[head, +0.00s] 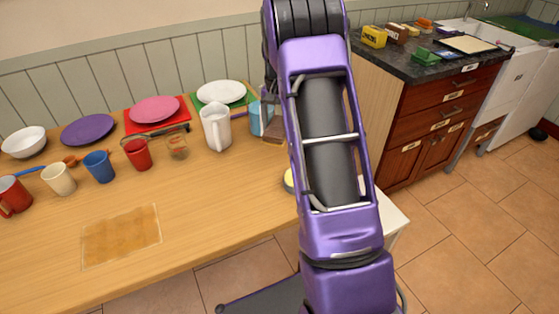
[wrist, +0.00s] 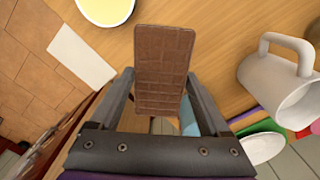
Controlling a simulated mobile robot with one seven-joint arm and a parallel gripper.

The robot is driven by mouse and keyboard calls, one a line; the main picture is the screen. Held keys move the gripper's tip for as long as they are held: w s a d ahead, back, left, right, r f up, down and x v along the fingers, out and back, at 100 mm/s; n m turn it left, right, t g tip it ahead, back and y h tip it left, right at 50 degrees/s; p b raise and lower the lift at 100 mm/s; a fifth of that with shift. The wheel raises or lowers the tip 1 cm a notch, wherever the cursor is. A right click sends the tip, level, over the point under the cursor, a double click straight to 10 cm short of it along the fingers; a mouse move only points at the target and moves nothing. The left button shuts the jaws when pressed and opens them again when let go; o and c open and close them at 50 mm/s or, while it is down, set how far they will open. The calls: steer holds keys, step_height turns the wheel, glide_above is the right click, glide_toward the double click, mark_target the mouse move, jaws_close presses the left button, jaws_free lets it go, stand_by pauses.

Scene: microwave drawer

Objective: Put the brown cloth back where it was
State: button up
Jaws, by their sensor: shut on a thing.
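The brown cloth (wrist: 162,68) is a flat, stiff-looking brown rectangle with a grid pattern. In the wrist view it stands out between the two fingers of my gripper (wrist: 160,78), which is shut on it, with the wooden table (wrist: 215,35) behind. In the head view my purple arm hides my gripper. A small brown patch (head: 272,139) beside the arm, below a blue cup (head: 260,118), may be part of the cloth. I cannot tell whether the cloth touches the table.
A white pitcher (head: 216,128) and a yellow bowl (head: 289,180) stand near my arm. Cups, plates and a glass jar (head: 177,143) line the table's back. A tan square (head: 122,236) lies at the front left, with bare table around it. A dark counter (head: 450,62) stands right.

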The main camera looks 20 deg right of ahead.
mark_target(279, 158)
steer(key=shift+w+d+f, duration=0.1)
steer(key=shift+d+f, duration=0.1)
steer(key=shift+d, duration=0.05)
step_height(279, 158, down, 10)
steer(key=shift+r+b, duration=0.25)
steer(key=shift+b, duration=0.5)
steer(key=shift+f, duration=0.1)
steer(key=shift+f, duration=0.1)
steer(key=o, duration=1.2)
steer(key=shift+c, duration=0.2)
step_height(279, 158, up, 12)
steer(key=shift+r+p, duration=0.25)
steer(key=shift+p, duration=0.6)
